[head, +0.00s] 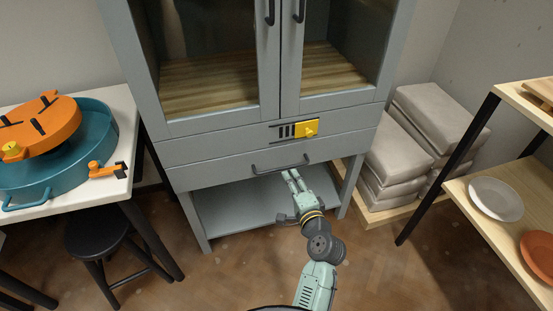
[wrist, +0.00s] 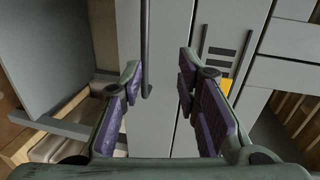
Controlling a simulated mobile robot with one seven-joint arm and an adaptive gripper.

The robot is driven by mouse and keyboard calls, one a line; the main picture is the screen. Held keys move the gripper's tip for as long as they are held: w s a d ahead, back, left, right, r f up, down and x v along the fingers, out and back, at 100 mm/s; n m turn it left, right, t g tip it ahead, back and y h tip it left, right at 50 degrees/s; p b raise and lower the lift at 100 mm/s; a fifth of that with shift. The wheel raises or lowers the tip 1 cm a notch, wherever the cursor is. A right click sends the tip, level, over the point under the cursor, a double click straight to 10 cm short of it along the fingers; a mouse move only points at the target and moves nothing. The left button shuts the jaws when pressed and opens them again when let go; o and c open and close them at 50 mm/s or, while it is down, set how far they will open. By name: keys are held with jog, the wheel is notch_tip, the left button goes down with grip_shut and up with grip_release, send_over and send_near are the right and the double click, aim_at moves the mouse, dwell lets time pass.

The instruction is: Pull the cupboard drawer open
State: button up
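The grey-blue cupboard (head: 222,139) stands ahead, with glass doors above and a wide drawer (head: 215,172) low down. The drawer looks shut. Its dark bar handle (head: 262,171) runs across the front; in the wrist view the handle (wrist: 146,45) appears upright, with its lower end visible. My gripper (head: 290,174) is just in front of the drawer, near the right part of the handle. In the wrist view my gripper (wrist: 159,66) is open, its purple-padded fingers apart. The handle's end lies between them in the picture, closer to the left finger. I see no contact.
A yellow plate (head: 305,128) and dark slots are on the panel above the drawer. A white table with a teal basin (head: 60,170) and a black stool (head: 98,232) stand left. Stacked grey sacks (head: 395,160) and a shelf rack (head: 460,190) stand right. Brown floor lies open in front.

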aim_at(285, 167)
jog(key=shift+m, duration=0.4)
jog(key=x, duration=0.3)
jog(key=f+p+x, duration=0.1)
jog(key=x, duration=0.2)
jog(key=d+f+x, duration=0.1)
jog(key=x, duration=0.3)
jog(key=shift+f, duration=0.1)
grip_shut()
dwell(0.3)
